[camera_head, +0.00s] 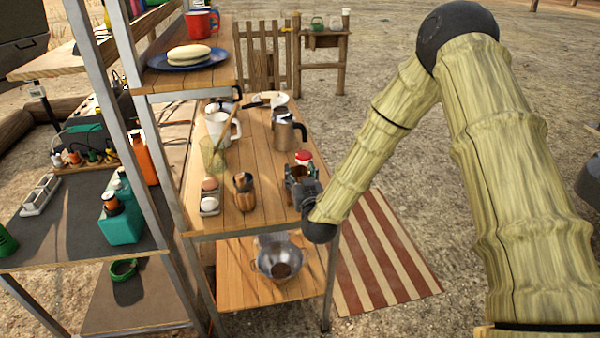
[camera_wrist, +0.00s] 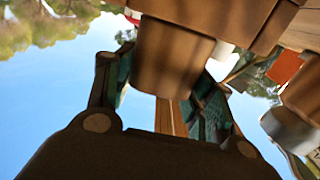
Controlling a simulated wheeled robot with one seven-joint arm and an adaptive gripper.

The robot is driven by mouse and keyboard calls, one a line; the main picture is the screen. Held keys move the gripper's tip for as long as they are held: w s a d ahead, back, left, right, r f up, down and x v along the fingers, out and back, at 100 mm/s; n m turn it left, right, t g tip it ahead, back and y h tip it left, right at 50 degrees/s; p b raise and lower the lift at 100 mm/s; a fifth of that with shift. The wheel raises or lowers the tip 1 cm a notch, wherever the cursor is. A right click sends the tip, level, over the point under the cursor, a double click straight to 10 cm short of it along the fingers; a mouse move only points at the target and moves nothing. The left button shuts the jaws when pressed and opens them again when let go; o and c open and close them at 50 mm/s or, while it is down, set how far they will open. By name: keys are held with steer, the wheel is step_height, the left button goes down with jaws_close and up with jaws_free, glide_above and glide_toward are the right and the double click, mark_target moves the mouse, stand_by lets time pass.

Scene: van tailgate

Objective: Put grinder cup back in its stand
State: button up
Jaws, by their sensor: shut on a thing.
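My gripper (camera_head: 305,190) is at the right edge of the wooden tabletop. In the wrist view its two dark fingers (camera_wrist: 160,95) are closed on the sides of a brown, tapered cup (camera_wrist: 172,60), which I take to be the grinder cup. A larger brown wooden piece (camera_wrist: 230,15), perhaps the stand, is just above the cup in that view; I cannot tell whether they touch. In the head view a small brown wooden object (camera_head: 296,172) shows at the gripper, partly hidden by it. I cannot tell cup from stand there.
A copper-and-dark pot (camera_head: 243,192) and an egg (camera_head: 209,184) stand left of my gripper. A red-lidded jar (camera_head: 304,158) is just behind it, with a steel jug (camera_head: 288,134) farther back. A metal bowl (camera_head: 279,262) is on the shelf below.

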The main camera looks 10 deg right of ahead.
steer(key=shift+f+b, duration=0.7)
steer(key=shift+f, duration=0.6)
steer(key=o, duration=1.1)
steer(key=s, duration=1.2)
